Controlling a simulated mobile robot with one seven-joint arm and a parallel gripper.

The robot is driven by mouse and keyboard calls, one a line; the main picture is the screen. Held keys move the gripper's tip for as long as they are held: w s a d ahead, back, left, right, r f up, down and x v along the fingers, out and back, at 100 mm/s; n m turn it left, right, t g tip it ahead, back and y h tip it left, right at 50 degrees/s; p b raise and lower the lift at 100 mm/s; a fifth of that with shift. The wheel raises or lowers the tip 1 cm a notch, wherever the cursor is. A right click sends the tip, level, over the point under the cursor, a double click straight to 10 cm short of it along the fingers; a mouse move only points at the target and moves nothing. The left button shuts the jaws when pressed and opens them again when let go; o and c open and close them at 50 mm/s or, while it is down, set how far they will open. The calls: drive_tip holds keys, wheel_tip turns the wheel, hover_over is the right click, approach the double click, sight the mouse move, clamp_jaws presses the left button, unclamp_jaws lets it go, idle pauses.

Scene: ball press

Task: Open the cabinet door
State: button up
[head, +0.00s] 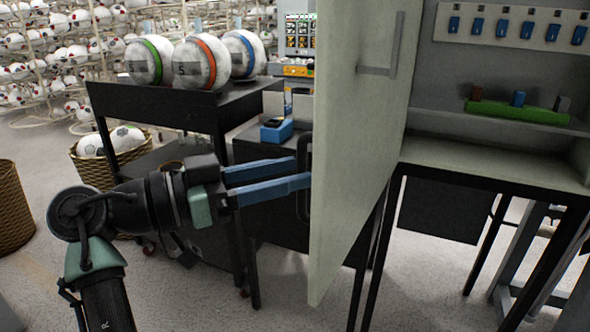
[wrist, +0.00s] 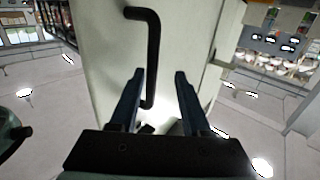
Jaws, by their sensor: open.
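The pale cabinet door (head: 360,150) stands swung wide open, jutting out from the cabinet (head: 480,150) towards me. A black bar handle (head: 303,205) is on its left face, largely hidden edge-on in the head view. In the wrist view the handle (wrist: 153,50) is a bent black bar on the pale door (wrist: 100,60). My gripper (head: 302,172) has its blue fingers open at the handle. In the wrist view my gripper (wrist: 159,73) has one finger on each side of the handle's lower part. I cannot tell whether they touch it.
Inside the cabinet are a green holder (head: 515,111) with small blocks and a panel of blue items (head: 500,28). A black cart (head: 215,105) with several balls stands left, behind my arm. A wicker basket (head: 100,165) of balls is beyond. Floor shows below the cabinet.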

drive_tip(key=v, duration=1.1)
drive_tip(key=shift+a, duration=0.2)
